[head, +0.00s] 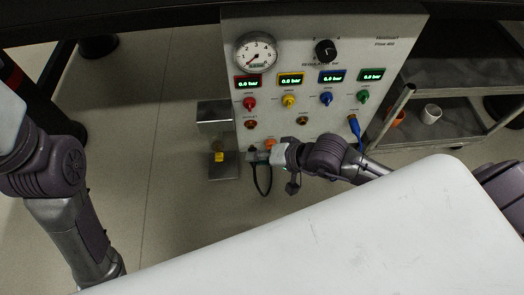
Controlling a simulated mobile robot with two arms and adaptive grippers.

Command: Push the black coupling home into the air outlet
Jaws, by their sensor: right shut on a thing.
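A grey upright panel (325,75) faces me. My right gripper (264,153) is at its lower left edge, shut on the black coupling (252,149), which is small and mostly hidden by the fingers. A black hose (257,184) hangs in a loop below the gripper. An orange part (270,143) shows just above the fingers. I cannot tell whether the coupling touches or sits in an outlet. Two small brownish outlets show on the panel, a left one (250,124) and a right one (303,120). My left arm is at the left, its gripper out of view.
The panel carries a round gauge (256,52), a black knob (326,51), several displays reading 0.0 bar and coloured knobs. A blue hose (355,127) is at its lower right. A metal bracket (215,113) stands left. A shelf cart (455,112) holds a white cup (431,114).

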